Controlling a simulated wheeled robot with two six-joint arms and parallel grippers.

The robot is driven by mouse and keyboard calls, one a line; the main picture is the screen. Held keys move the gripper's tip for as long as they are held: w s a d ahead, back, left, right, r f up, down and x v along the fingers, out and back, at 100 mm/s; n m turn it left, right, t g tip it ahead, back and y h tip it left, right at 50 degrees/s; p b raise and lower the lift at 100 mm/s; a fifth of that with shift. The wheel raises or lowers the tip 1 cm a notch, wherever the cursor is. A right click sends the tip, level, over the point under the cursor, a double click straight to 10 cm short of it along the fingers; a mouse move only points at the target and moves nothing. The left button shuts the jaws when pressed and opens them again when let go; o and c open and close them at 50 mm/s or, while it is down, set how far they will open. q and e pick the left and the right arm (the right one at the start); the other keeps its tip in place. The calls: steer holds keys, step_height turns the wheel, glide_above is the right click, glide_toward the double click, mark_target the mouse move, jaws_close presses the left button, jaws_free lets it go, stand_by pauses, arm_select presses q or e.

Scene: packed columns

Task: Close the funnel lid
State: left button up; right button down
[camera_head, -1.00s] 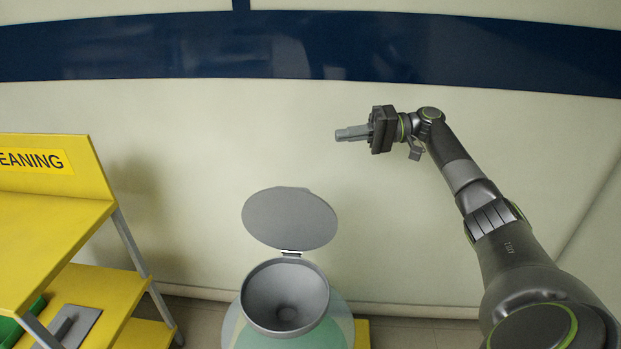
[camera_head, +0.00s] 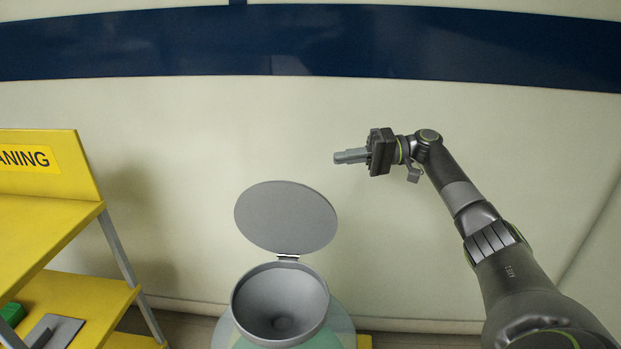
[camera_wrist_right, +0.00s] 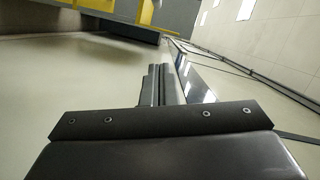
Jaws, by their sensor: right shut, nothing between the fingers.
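The grey funnel (camera_head: 280,302) sits on a pale translucent rounded container (camera_head: 339,330) at the bottom middle of the head view. Its round grey lid (camera_head: 286,217) stands open, raised behind the funnel on a small hinge (camera_head: 287,257). My right gripper (camera_head: 337,157) is shut and empty, pointing left. In the picture it is above and to the right of the lid, apart from it. Its fingers also show in the right wrist view (camera_wrist_right: 162,86). My left gripper is not in view.
A yellow shelf cart (camera_head: 45,225) with a cleaning sign stands at the left. A green item (camera_head: 12,313) and a grey item (camera_head: 50,331) lie on its lower shelf. A pale wall (camera_head: 200,130) with a blue band is behind. The space between lid and gripper looks clear.

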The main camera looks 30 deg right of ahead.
arm_select(q)
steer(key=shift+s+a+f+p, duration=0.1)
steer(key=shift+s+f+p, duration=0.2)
steer(key=shift+p, duration=0.05)
arm_select(e)
steer(key=a+f, duration=0.2)
steer(key=a, duration=0.9)
steer(key=shift+w, duration=0.45)
steer(key=shift+a, duration=0.1)
steer(key=shift+s+a, duration=0.1)
